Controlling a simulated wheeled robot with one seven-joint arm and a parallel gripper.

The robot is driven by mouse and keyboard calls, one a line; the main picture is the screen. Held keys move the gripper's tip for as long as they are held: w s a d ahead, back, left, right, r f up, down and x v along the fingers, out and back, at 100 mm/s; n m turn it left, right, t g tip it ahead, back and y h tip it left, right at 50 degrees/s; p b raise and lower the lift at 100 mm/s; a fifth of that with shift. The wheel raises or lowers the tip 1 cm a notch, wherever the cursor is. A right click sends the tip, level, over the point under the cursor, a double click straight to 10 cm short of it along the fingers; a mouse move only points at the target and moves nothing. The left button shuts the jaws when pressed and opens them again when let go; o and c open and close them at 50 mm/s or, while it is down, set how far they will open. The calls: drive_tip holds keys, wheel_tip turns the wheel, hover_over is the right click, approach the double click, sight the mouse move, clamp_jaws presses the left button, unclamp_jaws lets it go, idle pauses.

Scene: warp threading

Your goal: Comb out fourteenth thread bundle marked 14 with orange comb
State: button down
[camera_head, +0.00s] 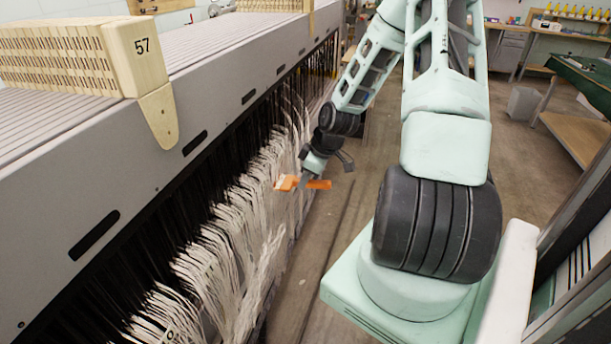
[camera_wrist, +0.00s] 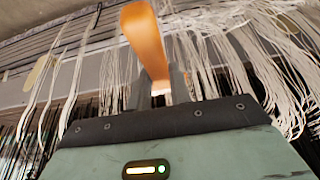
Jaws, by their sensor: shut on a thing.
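My gripper (camera_head: 309,172) is shut on the orange comb (camera_head: 318,184), which points toward the hanging threads in the head view. In the wrist view the comb (camera_wrist: 145,40) rises from between the fingers of my gripper (camera_wrist: 160,92), its far end over the frame edge. Pale thread bundles (camera_head: 228,240) hang in a long row down the side of the grey loom frame. They also show in the wrist view (camera_wrist: 275,60) on both sides of the comb. I cannot tell whether the comb touches the threads. I cannot read a tag marked 14 in either view.
The grey loom frame (camera_head: 215,95) runs along the left, with a wooden block marked 57 (camera_head: 137,55) on top. An open concrete floor strip (camera_head: 335,235) lies between the threads and my base. Benches (camera_head: 585,140) and a bin (camera_head: 523,103) stand at the right.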

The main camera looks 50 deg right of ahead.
drive_tip(key=shift+f+b, duration=0.75)
drive_tip(key=shift+f, duration=0.85)
wheel_tip(320, 180, down, 11)
drive_tip(key=b, duration=0.6)
drive_tip(key=shift+w+r, duration=0.2)
wheel_tip(320, 180, down, 7)
drive_tip(key=b, duration=0.4)
drive_tip(key=shift+w+a, duration=0.2)
drive_tip(key=shift+w, duration=0.1)
drive_tip(key=shift+s+r, duration=0.1)
